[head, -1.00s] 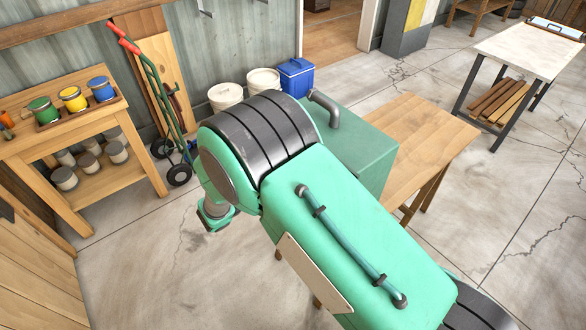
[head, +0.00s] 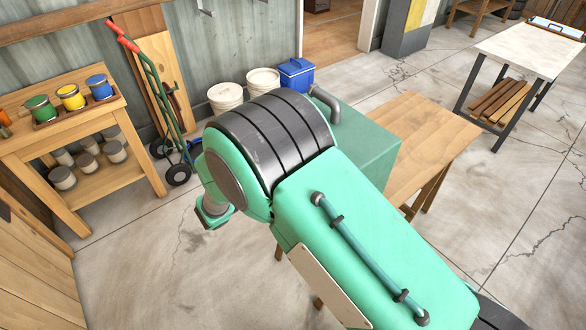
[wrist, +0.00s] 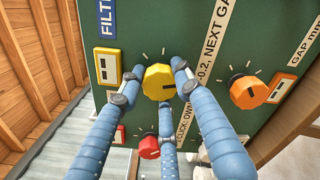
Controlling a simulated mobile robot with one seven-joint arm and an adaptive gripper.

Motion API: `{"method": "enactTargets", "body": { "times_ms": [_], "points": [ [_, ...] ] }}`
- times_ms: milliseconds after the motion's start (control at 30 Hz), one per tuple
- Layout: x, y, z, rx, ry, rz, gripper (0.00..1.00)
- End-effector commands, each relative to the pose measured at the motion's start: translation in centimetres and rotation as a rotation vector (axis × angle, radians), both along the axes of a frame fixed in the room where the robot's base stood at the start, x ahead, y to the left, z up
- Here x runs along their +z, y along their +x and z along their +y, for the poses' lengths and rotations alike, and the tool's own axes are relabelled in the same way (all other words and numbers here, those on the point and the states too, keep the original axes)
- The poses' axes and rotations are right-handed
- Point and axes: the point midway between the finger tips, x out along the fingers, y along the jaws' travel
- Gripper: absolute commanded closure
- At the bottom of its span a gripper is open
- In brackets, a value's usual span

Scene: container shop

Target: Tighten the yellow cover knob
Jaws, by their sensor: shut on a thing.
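The yellow knob (wrist: 158,77) is on the front of a dark green panel (wrist: 205,25) in the wrist view. It has a dark pointer mark and white tick marks around it. My gripper (wrist: 158,88) has three blue fingers closed around this knob, one at its left, one at its right and one below. The fingers cover parts of its edge. In the head view the green cabinet (head: 375,140) stands on a wooden table, and my arm hides its front, the knob and my gripper's fingers.
An orange knob (wrist: 248,92) sits right of the yellow one, and a red knob (wrist: 149,147) below it. In the head view a wooden table (head: 430,140) extends right of the cabinet. A hand truck (head: 160,100) and paint shelf (head: 75,125) stand left. Floor between is clear.

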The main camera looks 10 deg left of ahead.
Motion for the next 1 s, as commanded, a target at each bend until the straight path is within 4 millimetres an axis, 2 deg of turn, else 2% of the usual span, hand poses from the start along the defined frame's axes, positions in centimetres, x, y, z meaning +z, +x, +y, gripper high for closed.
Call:
{"method": "enactTargets", "body": {
  "times_ms": [400, 967, 1000],
  "points": [
    [0.08, -0.07, -0.12, -0.003, 0.18, -0.184, 0.93],
    [0.13, -0.09, -0.16, -0.004, 0.209, -0.214, 0.93],
    [0.12, -0.09, -0.16, -0.004, 0.209, -0.214, 0.59]
  ]
}}
